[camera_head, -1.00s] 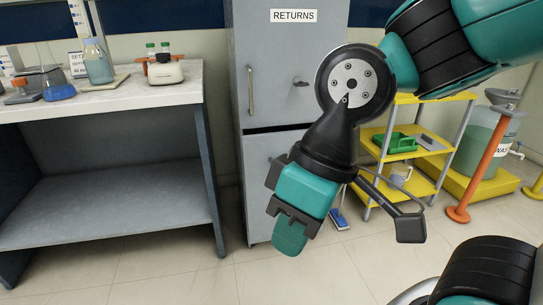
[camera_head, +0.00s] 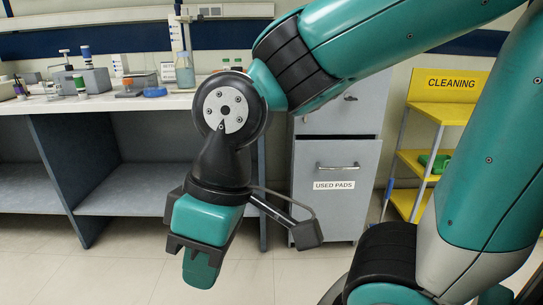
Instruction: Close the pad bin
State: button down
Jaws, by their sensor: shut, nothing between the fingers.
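The pad bin (camera_head: 338,210) is the grey lower front of the tall cabinet, labelled "USED PADS", with a bar handle (camera_head: 338,166) near its top. It stands right of centre, behind my arm. A line runs along its top edge, but I cannot tell from this angle how far its front stands out from the cabinet. My gripper (camera_head: 200,262) points down at the left of centre, in front of the bench. It is shut and empty, apart from the bin and nearer to me. The bin's lower left part is partly hidden by the bracket on my wrist.
A white-topped bench (camera_head: 110,103) with bottles and lab instruments runs along the left. A yellow cleaning cart (camera_head: 445,100) stands right of the cabinet, partly hidden by my arm. The tiled floor (camera_head: 110,270) at the front left is clear.

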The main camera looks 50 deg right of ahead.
aim_at(335, 179)
jog(key=u, duration=0.05)
jog(key=i, duration=0.85)
jog(key=z, duration=1.1)
